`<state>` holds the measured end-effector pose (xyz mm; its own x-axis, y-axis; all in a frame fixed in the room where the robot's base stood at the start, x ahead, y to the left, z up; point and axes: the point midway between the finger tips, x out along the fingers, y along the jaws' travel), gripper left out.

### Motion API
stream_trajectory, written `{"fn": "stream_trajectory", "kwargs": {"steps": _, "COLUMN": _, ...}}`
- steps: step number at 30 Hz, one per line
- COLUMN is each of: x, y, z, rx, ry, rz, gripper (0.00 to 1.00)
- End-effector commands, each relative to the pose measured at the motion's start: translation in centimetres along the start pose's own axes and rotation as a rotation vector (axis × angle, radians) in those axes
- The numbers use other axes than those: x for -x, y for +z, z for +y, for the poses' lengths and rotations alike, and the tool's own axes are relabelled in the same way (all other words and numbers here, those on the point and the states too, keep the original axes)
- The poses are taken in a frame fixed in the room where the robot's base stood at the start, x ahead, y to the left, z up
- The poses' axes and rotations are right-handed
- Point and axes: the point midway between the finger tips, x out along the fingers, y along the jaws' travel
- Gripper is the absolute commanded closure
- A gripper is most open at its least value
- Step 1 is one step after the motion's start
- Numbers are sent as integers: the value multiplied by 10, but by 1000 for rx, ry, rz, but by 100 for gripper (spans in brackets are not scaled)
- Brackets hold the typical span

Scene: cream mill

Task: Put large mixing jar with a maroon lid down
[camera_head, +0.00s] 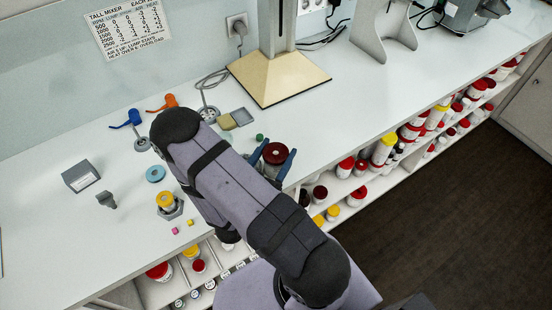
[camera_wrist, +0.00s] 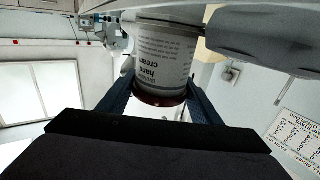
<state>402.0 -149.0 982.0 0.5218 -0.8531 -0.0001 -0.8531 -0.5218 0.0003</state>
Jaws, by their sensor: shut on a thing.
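The large mixing jar with a maroon lid (camera_head: 275,152) is near the front edge of the counter in the head view, its dark red lid facing up. My gripper (camera_head: 274,160) has a blue finger on either side of the jar and is shut on it. In the wrist view the white jar (camera_wrist: 160,58), labelled "hand cream", sits between the two fingers of my gripper (camera_wrist: 162,96). My arm hides much of the jar's body in the head view. I cannot tell whether its base touches the counter.
A stand with a beige base (camera_head: 279,78) is farther back. The counter (camera_head: 345,105) to the right is clear. Shelves below hold several jars.

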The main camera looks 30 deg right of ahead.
Motion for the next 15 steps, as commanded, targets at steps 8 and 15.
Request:
{"fn": "stream_trajectory", "kwargs": {"steps": 8, "x": 0, "y": -5, "z": 0, "rx": -2, "ry": 0, "rz": 1, "gripper": 85}}
{"fn": "stream_trajectory", "kwargs": {"steps": 15, "x": 0, "y": -22, "z": 0, "rx": -3, "ry": 0, "rz": 2, "gripper": 85}}
